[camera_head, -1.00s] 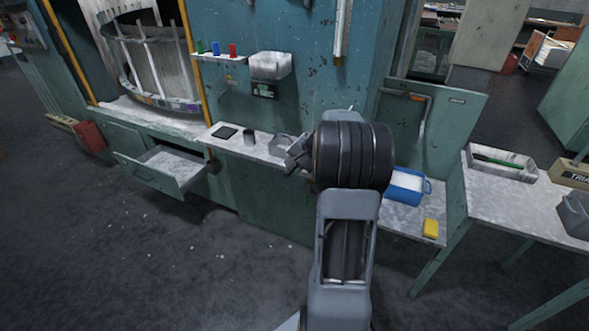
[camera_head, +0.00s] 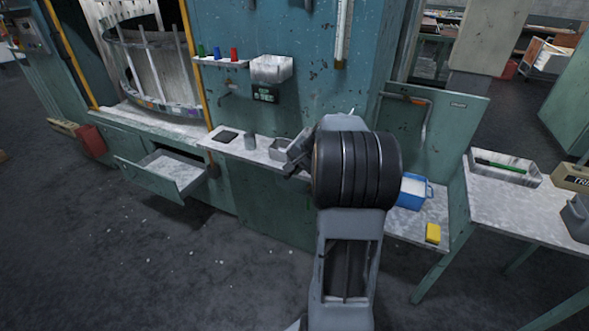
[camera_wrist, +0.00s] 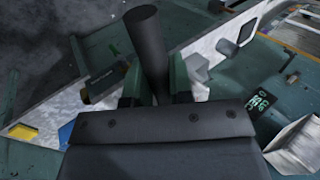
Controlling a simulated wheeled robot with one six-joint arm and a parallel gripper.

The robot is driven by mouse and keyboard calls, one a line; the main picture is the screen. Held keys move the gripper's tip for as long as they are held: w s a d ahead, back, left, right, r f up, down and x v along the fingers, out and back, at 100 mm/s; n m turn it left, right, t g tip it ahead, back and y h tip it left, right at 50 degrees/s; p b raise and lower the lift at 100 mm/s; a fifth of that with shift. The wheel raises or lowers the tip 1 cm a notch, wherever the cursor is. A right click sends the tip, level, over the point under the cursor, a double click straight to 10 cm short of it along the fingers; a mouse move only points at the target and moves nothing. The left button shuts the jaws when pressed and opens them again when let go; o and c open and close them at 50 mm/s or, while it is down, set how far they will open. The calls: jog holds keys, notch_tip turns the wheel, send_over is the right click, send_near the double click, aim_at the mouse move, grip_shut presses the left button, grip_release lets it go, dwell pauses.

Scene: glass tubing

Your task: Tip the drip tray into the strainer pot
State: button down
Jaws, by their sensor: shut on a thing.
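My gripper (camera_wrist: 153,78) is shut on a black cylindrical handle (camera_wrist: 147,38), which stands up between its fingers in the wrist view. What the handle belongs to is hidden. In the head view my gripper (camera_head: 297,152) is at the narrow ledge, mostly behind my wrist. A small pale, shallow tray (camera_head: 279,149) lies just left of it; I take it for the drip tray, but cannot be sure. A small grey metal cup (camera_head: 250,142) stands left of that tray. I cannot tell which vessel is the strainer pot.
The ledge also bears a dark square pad (camera_head: 227,136). A white bin (camera_head: 271,68) hangs on the wall above. To the right, a blue tub (camera_head: 412,192) and a yellow block (camera_head: 433,233) stand on a low shelf. An open drawer (camera_head: 170,172) juts out at left.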

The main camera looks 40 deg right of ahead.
jog(key=shift+r+p, duration=1.65)
jog(key=shift+r, duration=1.05)
